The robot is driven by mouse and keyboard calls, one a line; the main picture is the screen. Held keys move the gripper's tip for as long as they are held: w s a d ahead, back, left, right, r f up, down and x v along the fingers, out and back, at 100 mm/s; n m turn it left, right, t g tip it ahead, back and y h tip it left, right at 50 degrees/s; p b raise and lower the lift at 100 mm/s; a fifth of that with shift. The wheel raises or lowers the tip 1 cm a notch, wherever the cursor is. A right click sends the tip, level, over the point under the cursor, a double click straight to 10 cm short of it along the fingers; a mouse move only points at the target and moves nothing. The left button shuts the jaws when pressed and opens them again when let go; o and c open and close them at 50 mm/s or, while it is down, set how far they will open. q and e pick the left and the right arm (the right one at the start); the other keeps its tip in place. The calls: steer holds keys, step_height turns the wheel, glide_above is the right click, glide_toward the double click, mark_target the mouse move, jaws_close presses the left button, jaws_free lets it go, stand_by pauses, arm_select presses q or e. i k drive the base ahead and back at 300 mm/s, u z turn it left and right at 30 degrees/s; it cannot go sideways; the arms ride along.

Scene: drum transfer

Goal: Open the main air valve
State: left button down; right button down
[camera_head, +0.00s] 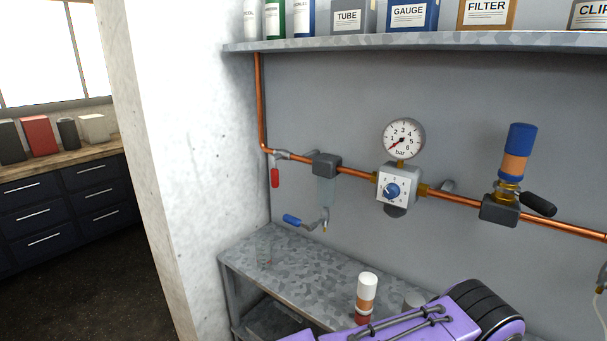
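A copper pipe (452,197) runs along the grey wall. At its left end, near the corner, sits a valve with a red lever handle (275,178), which hangs straight down, across the pipe's run. Other valve handles on the line are a blue lever (292,220) under the grey filter block (326,165) and a black lever (538,204) at the right. The round pressure gauge (403,139) has its red needle at the low end. Neither of my grippers is in view. Part of my purple arm shows at the bottom; which arm it is, I cannot tell.
A regulator with a blue knob (391,191) sits below the gauge. A blue-and-orange cylinder (517,152) stands above the right block. A shelf (430,41) with labelled boxes hangs above.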

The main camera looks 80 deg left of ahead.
mark_target(274, 172)
steer(key=u, duration=2.65)
steer(key=k, duration=0.5)
steer(key=u, duration=0.35)
steer(key=i, duration=1.35)
steer(key=z, duration=1.1)
steer(key=i, duration=0.2)
steer(key=u, duration=0.05)
